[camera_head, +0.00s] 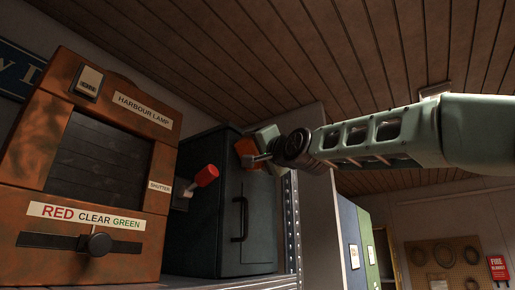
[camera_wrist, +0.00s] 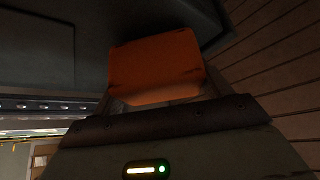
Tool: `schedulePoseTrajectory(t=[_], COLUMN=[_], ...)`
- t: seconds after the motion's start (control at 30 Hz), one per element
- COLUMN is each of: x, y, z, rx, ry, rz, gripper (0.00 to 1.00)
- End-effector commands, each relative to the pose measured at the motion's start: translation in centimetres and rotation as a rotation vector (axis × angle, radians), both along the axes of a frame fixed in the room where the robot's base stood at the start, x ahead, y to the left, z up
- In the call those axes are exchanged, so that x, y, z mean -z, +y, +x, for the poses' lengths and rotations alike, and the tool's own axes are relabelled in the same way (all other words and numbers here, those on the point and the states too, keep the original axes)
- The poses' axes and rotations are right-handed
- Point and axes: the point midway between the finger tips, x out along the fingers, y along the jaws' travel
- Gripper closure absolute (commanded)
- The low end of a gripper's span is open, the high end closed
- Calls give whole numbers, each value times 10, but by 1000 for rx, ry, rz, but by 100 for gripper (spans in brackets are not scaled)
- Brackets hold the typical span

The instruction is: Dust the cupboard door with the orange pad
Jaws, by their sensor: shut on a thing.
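The orange pad (camera_head: 245,148) is held in my gripper (camera_head: 262,157), which is shut on it. In the head view the pad is at the upper right of a dark green cupboard, close against its door (camera_head: 258,215). The door has a black vertical handle. In the wrist view the orange pad (camera_wrist: 157,65) fills the middle, in front of a dark surface. I cannot tell whether the pad touches the door. The fingertips are mostly hidden behind the pad in the wrist view.
A rusty harbour lamp box (camera_head: 150,130) stands at the left with a slider knob (camera_head: 99,243). A red-ended lever (camera_head: 206,175) sticks out beside the cupboard. A perforated metal post (camera_head: 291,225) stands just right of the door. The wood ceiling is above my arm.

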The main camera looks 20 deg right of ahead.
Motion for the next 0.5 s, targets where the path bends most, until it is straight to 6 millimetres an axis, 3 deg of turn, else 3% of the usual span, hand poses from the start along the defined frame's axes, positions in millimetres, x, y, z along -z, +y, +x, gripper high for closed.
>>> schedulePoseTrajectory(t=[0.5], x=[-1], y=[3], z=[5], rx=[0], ry=[0], rz=[0], gripper=[41])
